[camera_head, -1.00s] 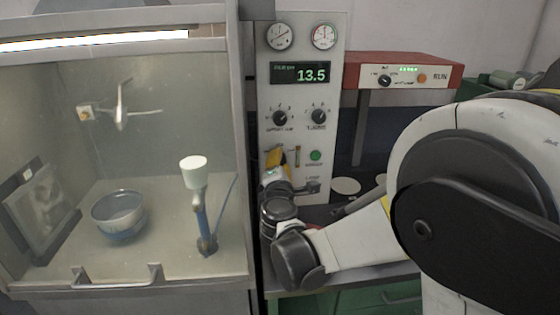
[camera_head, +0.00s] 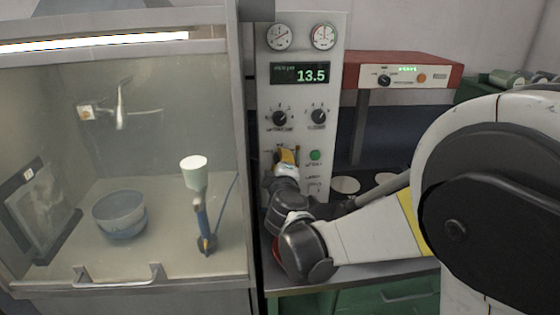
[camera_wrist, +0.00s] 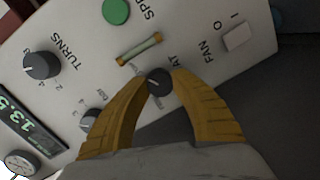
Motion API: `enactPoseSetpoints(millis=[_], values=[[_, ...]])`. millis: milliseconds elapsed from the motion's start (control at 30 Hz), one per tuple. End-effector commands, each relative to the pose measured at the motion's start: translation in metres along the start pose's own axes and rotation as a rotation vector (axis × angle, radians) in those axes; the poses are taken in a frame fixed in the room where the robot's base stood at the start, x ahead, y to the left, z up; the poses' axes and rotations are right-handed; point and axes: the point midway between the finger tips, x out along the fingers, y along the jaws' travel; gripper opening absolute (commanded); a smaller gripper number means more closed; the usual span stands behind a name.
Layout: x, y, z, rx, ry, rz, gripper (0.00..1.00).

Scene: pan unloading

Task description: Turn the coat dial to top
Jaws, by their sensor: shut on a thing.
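The coat dial (camera_wrist: 159,82) is a small black round knob on the pale control panel, with a partly covered label ending in "AT" beside it. My gripper (camera_wrist: 160,76) has yellow fingers, one on each side of the dial and closed on it. In the head view my gripper (camera_head: 286,157) is against the panel, left of the green button, and hides the dial there. The dial's pointer direction is too small and dark to tell.
The control panel (camera_head: 334,95) also holds a TURNS knob (camera_wrist: 42,65), a second knob (camera_wrist: 88,118), a green button (camera_wrist: 116,10), a glass tube (camera_wrist: 140,48) and a white FAN switch (camera_wrist: 236,37). A glass-fronted chamber (camera_head: 242,110) stands close on the left.

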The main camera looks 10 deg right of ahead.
Motion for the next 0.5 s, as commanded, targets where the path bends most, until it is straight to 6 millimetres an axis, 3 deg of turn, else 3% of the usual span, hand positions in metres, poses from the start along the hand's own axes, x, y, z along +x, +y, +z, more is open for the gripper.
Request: enactPoseSetpoints(millis=[500], values=[[0.0006,0.0011,-0.0006,0.036,0.004,-0.003,0.00]])
